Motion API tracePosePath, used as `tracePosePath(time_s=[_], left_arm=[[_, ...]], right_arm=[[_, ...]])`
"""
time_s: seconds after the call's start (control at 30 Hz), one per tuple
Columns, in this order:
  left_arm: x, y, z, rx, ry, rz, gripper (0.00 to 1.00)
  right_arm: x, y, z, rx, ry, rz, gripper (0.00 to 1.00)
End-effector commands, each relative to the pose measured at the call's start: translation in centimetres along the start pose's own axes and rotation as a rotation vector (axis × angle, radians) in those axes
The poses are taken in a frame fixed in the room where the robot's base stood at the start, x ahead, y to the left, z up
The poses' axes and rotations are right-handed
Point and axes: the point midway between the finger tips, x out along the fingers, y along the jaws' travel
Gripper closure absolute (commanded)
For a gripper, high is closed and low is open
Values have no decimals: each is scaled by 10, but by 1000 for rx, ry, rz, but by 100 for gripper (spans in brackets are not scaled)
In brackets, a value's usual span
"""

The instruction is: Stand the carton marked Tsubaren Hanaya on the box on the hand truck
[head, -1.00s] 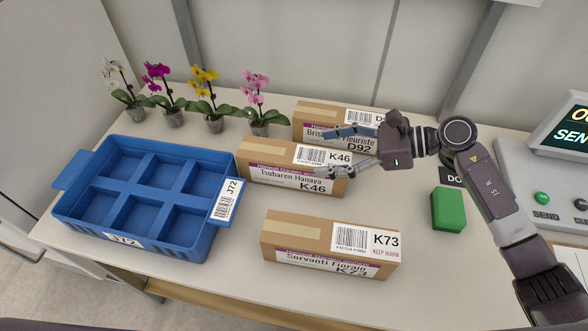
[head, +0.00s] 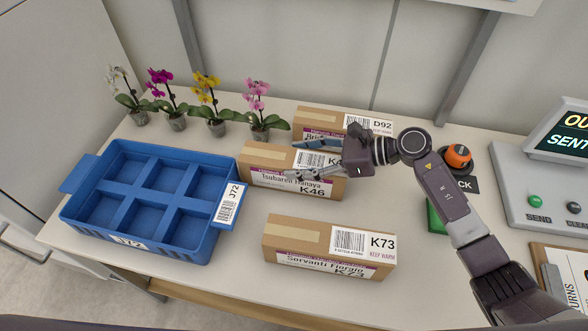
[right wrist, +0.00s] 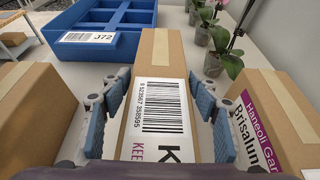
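The carton marked Tsubaren Hanaya, K46 (head: 270,178), lies on the table between two other cartons. In the right wrist view the same carton (right wrist: 160,62) runs away from me between my fingers. My right gripper (head: 302,158) is open, with one finger along each long side of the carton's right end; in the right wrist view its blue pads (right wrist: 160,105) flank the carton. I cannot tell whether either pad touches it. The gripper hides part of the carton's label in the head view. My left gripper, the hand truck and its box are not in view.
Carton D92 (head: 312,117) stands just behind and carton K73 (head: 292,239) in front. A blue divided tray (head: 88,222) is at left. Potted orchids (head: 213,104) line the back. A green block (head: 435,220), an orange-black item (head: 458,157) and a console (head: 520,185) are at right.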

Motion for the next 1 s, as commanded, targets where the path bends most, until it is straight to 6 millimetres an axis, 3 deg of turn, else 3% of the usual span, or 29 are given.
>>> tracePosePath(time_s=[0.07,0.47,0.83,1.0], left_arm=[[0,0,0,0,0,0,31],[0,0,0,0,1,0,31],[0,0,0,-1,1,0,31],[2,0,0,-1,1,0,31]], right_arm=[[0,0,0,0,0,0,55],[0,0,0,0,0,0,99],[-1,-1,4,-2,-4,-1,100],[-6,-1,15,-5,-4,-1,100]])
